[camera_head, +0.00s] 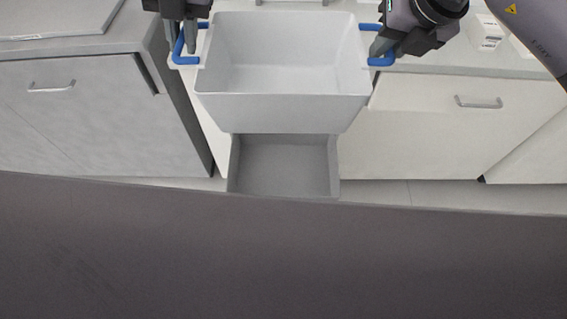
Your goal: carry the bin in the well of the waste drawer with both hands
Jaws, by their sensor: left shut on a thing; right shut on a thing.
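A white bin (283,108) with a blue handle on each side is in the upper middle of the head view, and it looks empty. My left gripper (190,45) is shut on the bin's left blue handle (180,54). My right gripper (379,46) is shut on its right blue handle (384,60). The bin is held level, above and behind the open grey well of the waste drawer (284,168). The well's visible inside is empty; its rear part is hidden by the bin.
Cabinet fronts with metal handles stand left (105,115) and right (430,130) of the drawer. A counter (460,62) runs behind, with a white box (487,32) at the right. A broad dark surface (280,255) fills the foreground.

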